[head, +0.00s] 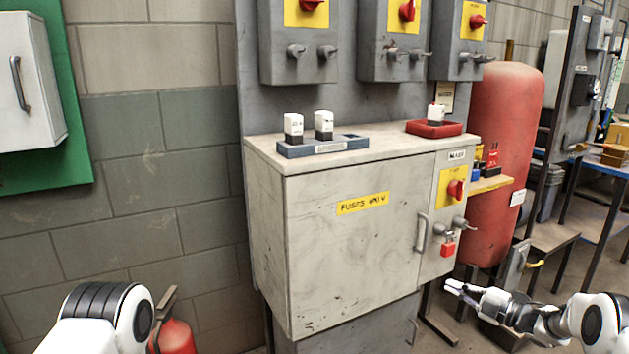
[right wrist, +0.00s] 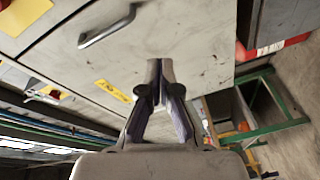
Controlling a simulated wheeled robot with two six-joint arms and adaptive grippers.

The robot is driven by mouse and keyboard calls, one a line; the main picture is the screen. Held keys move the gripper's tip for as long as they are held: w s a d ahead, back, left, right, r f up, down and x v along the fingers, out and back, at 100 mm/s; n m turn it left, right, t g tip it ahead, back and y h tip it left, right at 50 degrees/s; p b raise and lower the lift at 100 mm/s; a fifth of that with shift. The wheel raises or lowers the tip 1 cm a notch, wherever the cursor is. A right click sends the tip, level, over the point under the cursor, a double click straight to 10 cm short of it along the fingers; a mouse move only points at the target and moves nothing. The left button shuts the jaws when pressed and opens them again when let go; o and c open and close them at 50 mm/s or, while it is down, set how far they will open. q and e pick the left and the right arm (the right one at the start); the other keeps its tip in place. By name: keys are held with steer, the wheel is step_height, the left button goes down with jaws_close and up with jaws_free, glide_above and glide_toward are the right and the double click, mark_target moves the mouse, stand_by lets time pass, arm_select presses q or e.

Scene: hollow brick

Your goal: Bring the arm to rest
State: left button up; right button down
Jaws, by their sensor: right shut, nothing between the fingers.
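My right gripper (head: 458,289) is in front of the lower right part of the grey fuse cabinet (head: 345,250), below the red padlock (head: 448,246) and apart from it. In the right wrist view its fingers (right wrist: 162,68) meet at the tips, shut and empty, with the cabinet's grey front beyond them. A link of my left arm shows at the lower left in the head view; the left gripper is out of view. The cabinet door is closed, with its handle (head: 422,233) near the right edge.
On the cabinet top, a blue tray (head: 346,144) carries two white-and-black fuses, and a red tray (head: 455,129) holds one. A red tank (head: 507,90) stands behind right. A red extinguisher (head: 175,338) is at lower left. A bench (head: 593,168) stands at far right.

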steer(key=s+a+f+m+h, duration=0.2)
steer(key=s+a+f+m, duration=0.35)
steer(key=a+f, duration=0.45)
steer(key=s+a+f+m+g+h, duration=0.3)
steer(key=s+f+m, duration=0.3)
steer(key=s, duration=0.6)
steer(key=s+a+f+m+g+h, duration=0.35)
steer(key=s+f, duration=0.55)
steer(key=s, duration=0.3)
steer(key=s+d+m+g+h, duration=0.2)
steer(key=s+d+m+g, duration=0.15)
steer(key=s, duration=0.75)
steer(key=s+d+m+g+h, duration=0.2)
steer(key=s+m+g, duration=0.15)
steer(key=s, duration=0.75)
step_height(320, 180, up, 16)
steer(key=p, duration=1.4)
steer(key=shift+w+f+p, duration=0.2)
steer(key=shift+w+p, duration=0.15)
steer(key=shift+p, duration=0.05)
steer(key=shift+t, duration=0.25)
